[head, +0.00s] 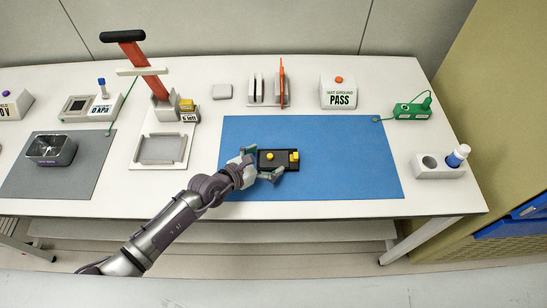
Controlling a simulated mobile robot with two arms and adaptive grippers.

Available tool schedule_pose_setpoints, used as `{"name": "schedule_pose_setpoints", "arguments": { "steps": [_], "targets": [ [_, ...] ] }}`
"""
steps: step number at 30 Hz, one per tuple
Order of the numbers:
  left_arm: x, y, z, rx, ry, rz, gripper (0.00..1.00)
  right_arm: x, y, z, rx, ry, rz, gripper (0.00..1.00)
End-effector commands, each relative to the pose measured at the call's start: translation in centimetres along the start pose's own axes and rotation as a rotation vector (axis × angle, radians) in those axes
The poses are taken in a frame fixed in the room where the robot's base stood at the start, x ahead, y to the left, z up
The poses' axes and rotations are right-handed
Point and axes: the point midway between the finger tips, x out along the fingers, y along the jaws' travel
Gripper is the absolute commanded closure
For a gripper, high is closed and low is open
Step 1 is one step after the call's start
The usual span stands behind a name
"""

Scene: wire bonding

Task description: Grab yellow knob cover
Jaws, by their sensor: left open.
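A black box (283,164) lies on the blue mat (340,165). It bears a round yellow knob-like piece (270,156) near its left part and a squarer yellow piece (295,156) at its right end. I cannot tell for sure which of them is the knob cover. My left gripper (261,164) is open at the left end of the black box, one finger near its upper left corner and the other near its lower edge. Whether the fingers touch the box is unclear. My right gripper is out of view.
A red-handled press (145,75) stands at the back left, with another yellow piece (187,105) by its base. A white holder with a bottle (440,167) is at right. The blue mat's right half is clear.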

Motion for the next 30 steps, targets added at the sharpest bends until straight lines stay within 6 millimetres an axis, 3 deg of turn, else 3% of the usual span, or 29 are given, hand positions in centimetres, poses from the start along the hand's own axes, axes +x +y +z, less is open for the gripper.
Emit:
{"name": "schedule_pose_setpoints", "arguments": {
  "steps": [2, 19, 30],
  "targets": [
    [-0.02, 0.01, -0.01, 0.000, 0.000, 0.000, 0.07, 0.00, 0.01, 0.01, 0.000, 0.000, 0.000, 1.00],
    [-0.06, 0.01, -0.35, 0.000, 0.007, 0.000, 1.00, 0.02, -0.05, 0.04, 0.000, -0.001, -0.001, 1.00],
    [-0.08, -0.17, -0.61, -0.002, 0.013, -0.004, 1.00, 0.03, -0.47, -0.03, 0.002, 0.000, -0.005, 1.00]
  ]
}}
